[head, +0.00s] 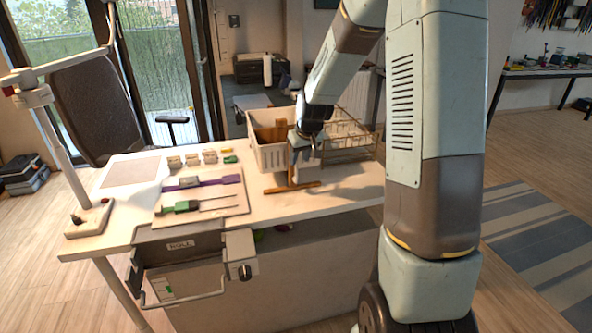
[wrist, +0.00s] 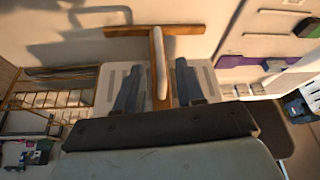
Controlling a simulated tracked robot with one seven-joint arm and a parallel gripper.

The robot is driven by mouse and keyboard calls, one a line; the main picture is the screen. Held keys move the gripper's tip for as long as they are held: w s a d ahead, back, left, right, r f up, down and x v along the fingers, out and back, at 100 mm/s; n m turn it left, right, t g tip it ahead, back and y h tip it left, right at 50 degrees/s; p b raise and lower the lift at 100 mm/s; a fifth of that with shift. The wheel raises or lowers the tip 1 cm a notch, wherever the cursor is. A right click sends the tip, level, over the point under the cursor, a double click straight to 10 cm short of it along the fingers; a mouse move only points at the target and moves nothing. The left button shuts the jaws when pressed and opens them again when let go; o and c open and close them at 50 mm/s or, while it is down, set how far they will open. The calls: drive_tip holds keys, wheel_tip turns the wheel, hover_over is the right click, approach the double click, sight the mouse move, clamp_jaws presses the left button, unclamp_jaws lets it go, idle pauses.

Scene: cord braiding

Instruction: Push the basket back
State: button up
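A white slotted plastic basket (head: 272,157) stands on the table's far side, with brown wooden-looking material inside it. In the wrist view its pale slotted wall (wrist: 206,75) shows beside the fingers. A wire basket (head: 352,150) stands to its right, and its wires show at the left of the wrist view (wrist: 62,97). My gripper (head: 304,158) is at the white basket's front right corner, pointing down. In the wrist view its two fingers (wrist: 158,88) are apart, with a wooden post between them and a gap on each side. I cannot tell whether it touches the basket.
The wooden T-shaped stand (head: 291,188) is in front of the white basket. A board (head: 200,207) with purple and green tools lies left of it, with several small blocks behind. A drawer (head: 180,250) hangs open at the table's front. The table's front right is clear.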

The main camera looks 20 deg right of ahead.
sight(296, 180)
drive_tip(key=shift+x, duration=3.5)
clamp_jaws()
